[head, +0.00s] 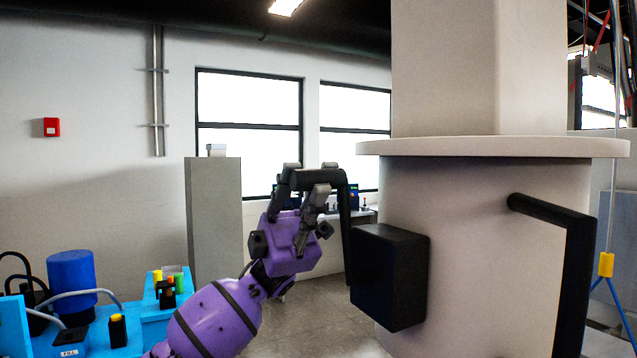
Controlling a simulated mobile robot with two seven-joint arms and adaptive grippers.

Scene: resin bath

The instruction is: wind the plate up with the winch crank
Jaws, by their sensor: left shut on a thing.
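A black winch box (390,278) is fixed to the left side of a large pale column (470,250). Its black crank arm (347,225) stands up from the box, and the crank's grip (318,177) points left from the arm's top end. My purple left gripper (308,192) is shut on this grip, its dark fingers around it. A wide pale disc (490,147) sits on top of the column, with a pale block rising from it; I cannot tell whether either is the plate. My right gripper is not in view.
A black bent bar (570,230) juts from the column's right side. A blue bench with a blue cylinder (72,280) and buttons stands at lower left. A grey pillar (214,210) stands behind my left arm. Bare floor (318,315) shows left of the column.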

